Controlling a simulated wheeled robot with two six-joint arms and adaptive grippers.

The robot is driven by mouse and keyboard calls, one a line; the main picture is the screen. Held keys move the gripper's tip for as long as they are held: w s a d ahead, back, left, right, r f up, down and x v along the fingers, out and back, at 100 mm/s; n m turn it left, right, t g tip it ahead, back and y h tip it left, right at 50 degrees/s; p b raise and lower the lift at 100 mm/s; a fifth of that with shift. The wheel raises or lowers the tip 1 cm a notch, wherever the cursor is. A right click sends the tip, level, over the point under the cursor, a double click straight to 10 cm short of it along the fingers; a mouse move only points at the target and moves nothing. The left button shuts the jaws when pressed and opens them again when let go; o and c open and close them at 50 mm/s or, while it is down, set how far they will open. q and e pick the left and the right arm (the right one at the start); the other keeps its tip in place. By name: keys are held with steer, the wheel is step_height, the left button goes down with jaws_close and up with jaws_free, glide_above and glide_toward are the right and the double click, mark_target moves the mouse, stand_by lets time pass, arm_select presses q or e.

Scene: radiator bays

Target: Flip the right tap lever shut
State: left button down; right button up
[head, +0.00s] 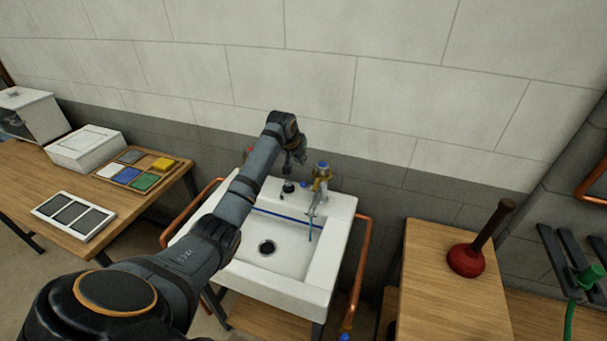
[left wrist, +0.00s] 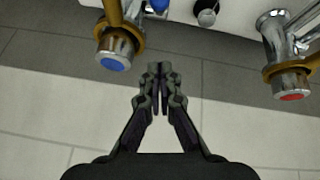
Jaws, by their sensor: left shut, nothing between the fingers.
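The right tap (head: 321,180) is chrome with a brass-coloured collar and a blue cap. It stands at the back right of the white sink (head: 345,206). In the left wrist view the blue-capped tap (left wrist: 117,60) is at upper left, and its brass lever (left wrist: 112,12) points to the top edge. The red-capped left tap (left wrist: 288,88) is at the right there; in the head view my arm mostly hides it. My left gripper (head: 289,170) is shut and empty between the taps, apart from the blue-capped one. Its fingertips (left wrist: 159,70) show in the wrist view. My right gripper is out of view.
Copper pipes (head: 362,265) run beside the sink. A tiled wall (head: 420,100) stands close behind the taps. A wooden bench with a red plunger (head: 466,260) is at the right. A table with a sorting tray (head: 180,166) is at the left.

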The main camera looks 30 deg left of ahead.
mark_target(307, 186)
arm_select(q)
steer(key=f, duration=0.2)
steer(key=f+p, duration=0.2)
steer(key=f, duration=0.1)
steer(key=shift+w+d+f, duration=0.15)
steer(key=shift+d+f, duration=0.2)
steer(key=shift+s+d+f, duration=0.15)
steer(key=shift+s+f, duration=0.1)
steer(key=shift+s, duration=0.15)
steer(key=shift+w+f, duration=0.1)
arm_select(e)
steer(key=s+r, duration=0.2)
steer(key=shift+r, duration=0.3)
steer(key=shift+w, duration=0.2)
arm_select(q)
steer(key=shift+p, duration=0.3)
